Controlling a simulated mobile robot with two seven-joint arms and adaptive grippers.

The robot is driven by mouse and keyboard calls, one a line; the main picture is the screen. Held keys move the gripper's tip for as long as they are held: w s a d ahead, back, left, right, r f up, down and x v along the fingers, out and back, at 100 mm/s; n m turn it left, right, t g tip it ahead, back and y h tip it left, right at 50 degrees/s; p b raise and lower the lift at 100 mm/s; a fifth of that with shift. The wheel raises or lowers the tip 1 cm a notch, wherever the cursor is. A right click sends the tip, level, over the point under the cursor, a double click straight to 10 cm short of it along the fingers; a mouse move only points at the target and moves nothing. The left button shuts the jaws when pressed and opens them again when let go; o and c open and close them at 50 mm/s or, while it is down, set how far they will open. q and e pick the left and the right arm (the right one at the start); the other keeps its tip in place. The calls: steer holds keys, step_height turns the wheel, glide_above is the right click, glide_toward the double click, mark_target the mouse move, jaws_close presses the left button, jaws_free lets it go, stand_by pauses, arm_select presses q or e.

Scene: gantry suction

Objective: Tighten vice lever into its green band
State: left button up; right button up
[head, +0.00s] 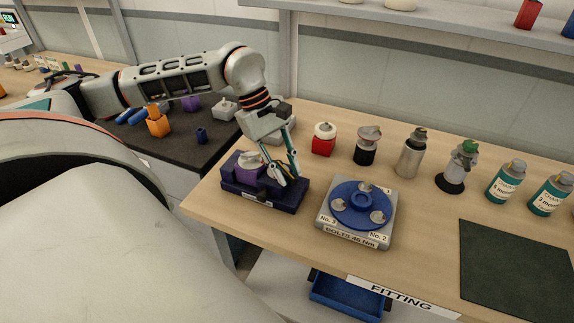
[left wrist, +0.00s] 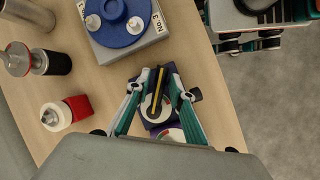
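The vice (head: 262,194) is a dark purple block on the wooden bench, left of the blue round fixture. My left gripper (head: 284,181) reaches down over its right part. In the left wrist view the gripper (left wrist: 158,76) has its two fingers on either side of a dark lever with a yellow stripe (left wrist: 157,95). The fingers look apart, with gaps beside the lever; contact is not clear.
The grey plate (head: 325,222) with the blue disc (head: 361,205) stands close right of the vice. A dark mat (head: 515,268) lies at right. The bench's front edge is near the vice.

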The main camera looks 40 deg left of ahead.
steer(key=shift+s, duration=0.1)
arm_select(q)
steer(key=v, duration=1.2)
steer(key=shift+d, duration=0.1)
